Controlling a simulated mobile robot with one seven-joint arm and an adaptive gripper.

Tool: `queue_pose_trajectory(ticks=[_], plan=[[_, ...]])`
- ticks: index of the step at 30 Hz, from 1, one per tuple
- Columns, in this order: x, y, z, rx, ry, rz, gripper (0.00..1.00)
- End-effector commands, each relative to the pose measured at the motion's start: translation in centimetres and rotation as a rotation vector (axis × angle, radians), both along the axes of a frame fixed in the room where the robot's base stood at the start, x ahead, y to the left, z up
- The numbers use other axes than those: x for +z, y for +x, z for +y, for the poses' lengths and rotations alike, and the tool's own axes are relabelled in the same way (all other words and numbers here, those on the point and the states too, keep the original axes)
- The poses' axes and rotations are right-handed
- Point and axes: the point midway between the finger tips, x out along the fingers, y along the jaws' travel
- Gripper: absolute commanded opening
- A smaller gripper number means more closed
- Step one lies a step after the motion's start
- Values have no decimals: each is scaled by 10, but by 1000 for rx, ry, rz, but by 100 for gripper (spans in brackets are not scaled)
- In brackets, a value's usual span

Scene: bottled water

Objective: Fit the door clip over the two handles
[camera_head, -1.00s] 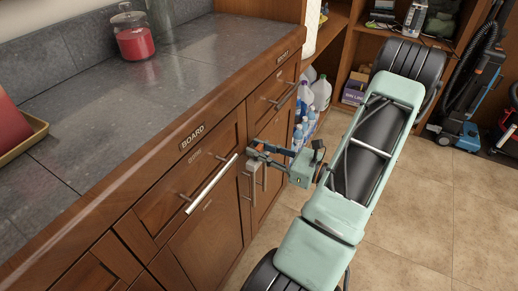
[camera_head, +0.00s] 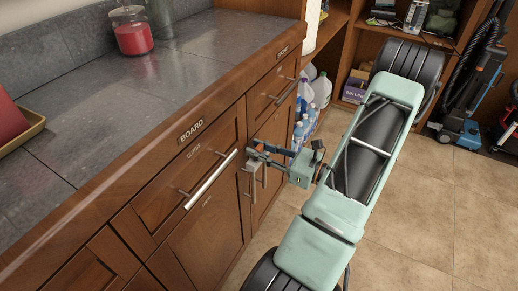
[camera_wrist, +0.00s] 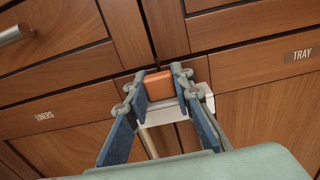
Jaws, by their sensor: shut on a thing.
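The door clip shows in the wrist view as an orange block (camera_wrist: 158,85) with a pale, bracket-like body (camera_wrist: 172,108) behind and below it. My gripper (camera_wrist: 160,86) is shut on the orange block, one blue-grey finger on each side. In the head view, my gripper (camera_head: 256,155) is at the cabinet front, with a small pale block of the clip (camera_head: 253,165) at the tops of the two upright door handles. The left handle (camera_head: 253,186) and right handle (camera_head: 264,177) stand side by side. I cannot tell whether the clip is around them; the fingers hide part of it.
A long drawer handle (camera_head: 210,180) sticks out to the left of my gripper. The grey countertop (camera_head: 190,75) is above, with a red jar (camera_head: 133,35). The tiled floor (camera_head: 425,205) is open at right.

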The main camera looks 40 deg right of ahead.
Motion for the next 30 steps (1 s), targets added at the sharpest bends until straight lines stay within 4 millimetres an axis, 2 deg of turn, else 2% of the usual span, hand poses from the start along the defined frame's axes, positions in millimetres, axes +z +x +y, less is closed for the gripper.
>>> queue_pose_trajectory(ticks=[21,22,27,30], plan=[[-19,0,0,0,0,0,3],[-18,0,0,0,0,0,24],[-18,0,0,0,0,0,42],[-18,0,0,0,0,0,42]])
